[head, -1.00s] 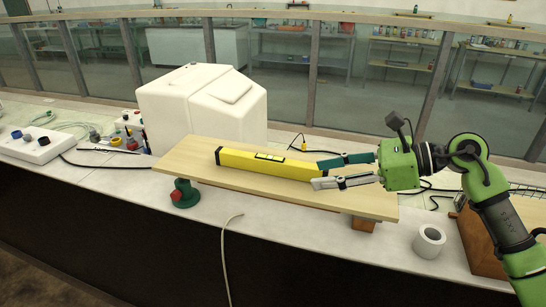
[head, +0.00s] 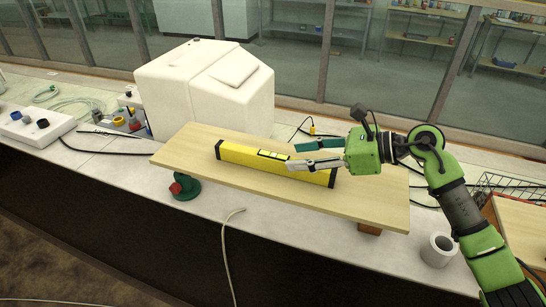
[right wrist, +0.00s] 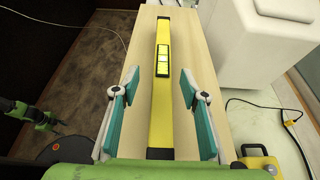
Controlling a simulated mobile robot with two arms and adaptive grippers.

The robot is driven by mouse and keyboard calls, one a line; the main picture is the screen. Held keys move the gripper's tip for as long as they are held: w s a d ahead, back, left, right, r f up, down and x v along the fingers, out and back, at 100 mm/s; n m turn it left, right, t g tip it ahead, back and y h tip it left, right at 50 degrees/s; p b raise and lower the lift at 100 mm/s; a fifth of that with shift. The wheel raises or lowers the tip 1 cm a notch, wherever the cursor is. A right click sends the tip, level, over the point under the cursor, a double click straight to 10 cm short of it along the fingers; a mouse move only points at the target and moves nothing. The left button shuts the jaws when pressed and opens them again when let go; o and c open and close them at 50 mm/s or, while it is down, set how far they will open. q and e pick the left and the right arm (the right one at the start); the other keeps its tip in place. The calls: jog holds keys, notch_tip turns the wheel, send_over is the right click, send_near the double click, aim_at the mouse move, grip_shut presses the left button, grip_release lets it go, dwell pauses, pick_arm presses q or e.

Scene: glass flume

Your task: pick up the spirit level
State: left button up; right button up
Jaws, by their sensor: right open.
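The yellow spirit level (head: 240,154) with black ends lies on the wooden board. It also shows in the right wrist view (right wrist: 161,115), running lengthwise between the two fingers. My right gripper (head: 293,156) is open over the right half of the level, and its fingers hide part of it in the head view. In the right wrist view the right gripper (right wrist: 158,86) has one finger on each side of the level, with a gap on both sides. I cannot tell how high the fingertips are above the board.
The board (head: 370,200) rests on a green support (head: 186,187) and a wooden block (head: 370,229). A large white container (head: 205,88) stands behind it.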

aim_at(275, 156)
jog(key=shift+w+a+f, duration=0.1)
jog(key=shift+w+a, duration=0.05)
jog(key=shift+w, duration=0.05)
jog(key=a+p, duration=0.2)
jog(key=shift+w+f+p, duration=0.1)
jog(key=shift+w+p, duration=0.2)
jog(key=shift+w, duration=0.05)
jog(key=shift+p+x, duration=0.45)
jog(key=shift+x, duration=0.75)
jog(key=shift+w+a+f, duration=0.15)
jog(key=shift+a+f, duration=0.05)
jog(key=shift+f, duration=0.05)
pick_arm(q)
jog(key=r, duration=0.1)
jog(key=w+r, duration=0.2)
jog(key=r, duration=0.1)
pick_arm(e)
jog(key=shift+f, duration=0.15)
pick_arm(q)
jog(key=shift+s, duration=0.1)
pick_arm(e)
jog(key=shift+d, duration=0.1)
jog(key=shift+c, duration=0.3)
pick_arm(q)
jog(key=shift+s+f, duration=0.1)
pick_arm(e)
grip_shut()
